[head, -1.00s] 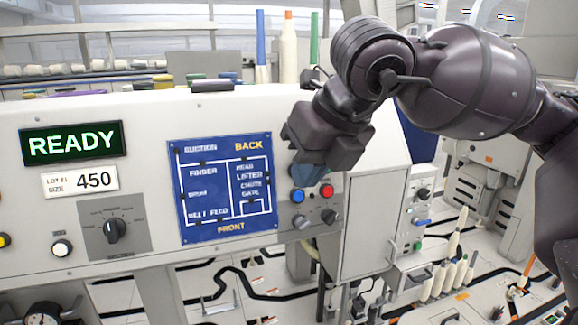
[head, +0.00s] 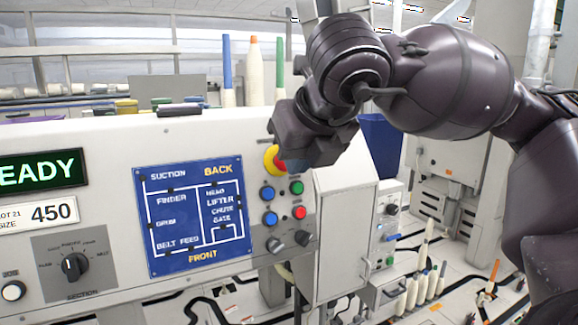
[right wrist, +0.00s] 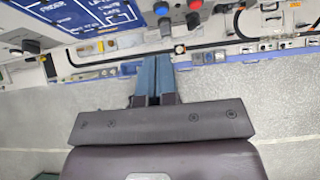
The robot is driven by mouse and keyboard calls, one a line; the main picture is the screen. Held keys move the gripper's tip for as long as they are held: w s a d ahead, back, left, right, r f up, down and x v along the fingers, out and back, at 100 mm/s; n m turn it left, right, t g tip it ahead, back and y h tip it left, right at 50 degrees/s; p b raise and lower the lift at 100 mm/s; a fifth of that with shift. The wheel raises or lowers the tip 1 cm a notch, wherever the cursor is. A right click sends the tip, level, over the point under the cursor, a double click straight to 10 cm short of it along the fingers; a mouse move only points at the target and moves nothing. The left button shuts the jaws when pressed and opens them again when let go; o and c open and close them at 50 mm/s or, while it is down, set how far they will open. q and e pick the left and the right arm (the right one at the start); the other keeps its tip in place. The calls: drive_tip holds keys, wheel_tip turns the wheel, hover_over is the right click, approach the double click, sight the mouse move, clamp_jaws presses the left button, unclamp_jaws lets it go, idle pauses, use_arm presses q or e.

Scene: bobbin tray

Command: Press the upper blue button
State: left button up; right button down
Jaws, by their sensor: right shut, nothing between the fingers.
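The upper blue button (head: 267,193) is on the sloped white panel, right of the blue diagram plate, with a green button (head: 296,187) to its right. A lower blue button (head: 269,219) is below it, beside a red button (head: 299,212). My right gripper (head: 293,165) is shut and empty, up and to the right of the upper blue button in the head view, not covering it. In the right wrist view its blue fingers (right wrist: 157,66) are together; the lower blue button (right wrist: 161,8) shows at the top edge, the upper one does not. My left gripper is out of view.
A red and yellow mushroom button (head: 271,160) is partly hidden behind my right gripper. Two dark knobs (head: 288,242) are below the buttons. A READY display (head: 42,169) and a selector dial (head: 75,266) are at left. Bobbins (head: 228,72) stand behind the panel.

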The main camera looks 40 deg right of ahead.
sight(269, 195)
drive_tip(key=shift+w+r+x, duration=0.25)
drive_tip(key=shift+w+x, duration=0.05)
drive_tip(key=shift+x, duration=1.65)
drive_tip(key=shift+w+r+x, duration=0.25)
drive_tip(key=shift+x, duration=1.75)
drive_tip(key=shift+w+r+x, duration=0.2)
drive_tip(key=shift+w+x, duration=0.1)
drive_tip(key=shift+x, duration=1.65)
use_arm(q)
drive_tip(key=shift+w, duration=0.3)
use_arm(e)
drive_tip(key=shift+d, duration=0.15)
